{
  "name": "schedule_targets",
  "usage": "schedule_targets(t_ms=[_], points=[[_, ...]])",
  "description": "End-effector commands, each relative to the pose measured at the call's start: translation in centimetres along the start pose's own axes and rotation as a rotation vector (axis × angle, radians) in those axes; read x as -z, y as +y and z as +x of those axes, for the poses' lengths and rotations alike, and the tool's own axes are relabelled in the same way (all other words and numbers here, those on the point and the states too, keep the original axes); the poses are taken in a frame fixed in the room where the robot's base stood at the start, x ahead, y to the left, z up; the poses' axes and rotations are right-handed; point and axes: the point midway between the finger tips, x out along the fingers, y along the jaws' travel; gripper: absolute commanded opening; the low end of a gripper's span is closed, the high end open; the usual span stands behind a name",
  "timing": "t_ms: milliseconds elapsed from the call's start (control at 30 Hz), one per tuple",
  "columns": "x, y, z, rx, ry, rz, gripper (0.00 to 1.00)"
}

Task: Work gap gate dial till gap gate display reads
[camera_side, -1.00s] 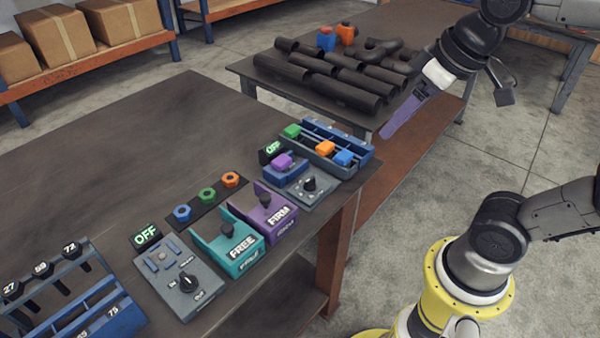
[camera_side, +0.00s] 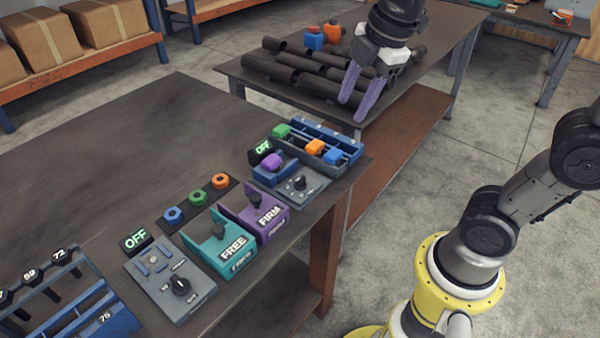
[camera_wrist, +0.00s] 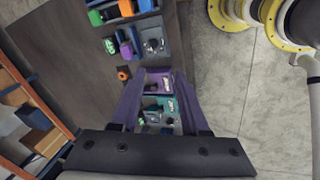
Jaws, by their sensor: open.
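Two dial panels lie on the dark bench, and I cannot tell which one is the gap gate. The far grey panel has a black dial (camera_side: 300,183), with a green-lit display (camera_side: 263,147) reading OFF behind it. The near grey panel has a black dial (camera_side: 180,286), with another display (camera_side: 135,239) reading OFF. My gripper (camera_side: 353,112) has purple fingers, is open and empty, and hangs beyond the far panel, in front of the pipes. In the wrist view the far dial (camera_wrist: 152,45) shows above the fingertips, apart from them.
A blue tray (camera_side: 350,140) with green, orange and blue blocks borders the far panel. A purple FIRM holder (camera_side: 262,215) and a teal FREE holder (camera_side: 225,250) stand between the panels. Black pipes (camera_side: 285,72) lie on the back table.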

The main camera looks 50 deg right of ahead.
Motion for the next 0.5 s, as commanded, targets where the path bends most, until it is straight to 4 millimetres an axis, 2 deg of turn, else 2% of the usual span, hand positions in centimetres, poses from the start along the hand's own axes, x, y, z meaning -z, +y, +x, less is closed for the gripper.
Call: schedule_targets(t_ms=[100,233,367,500], points=[[1.4,3.1,2.4,0.082,-0.019,-0.169,0.45],[2.6,5.7,5.5,0.165,-0.029,-0.286,0.45],[3.4,7.0,8.6,0.230,-0.039,-0.305,0.45],[3.6,7.1,10.9,0.282,-0.049,-0.308,0.45]])
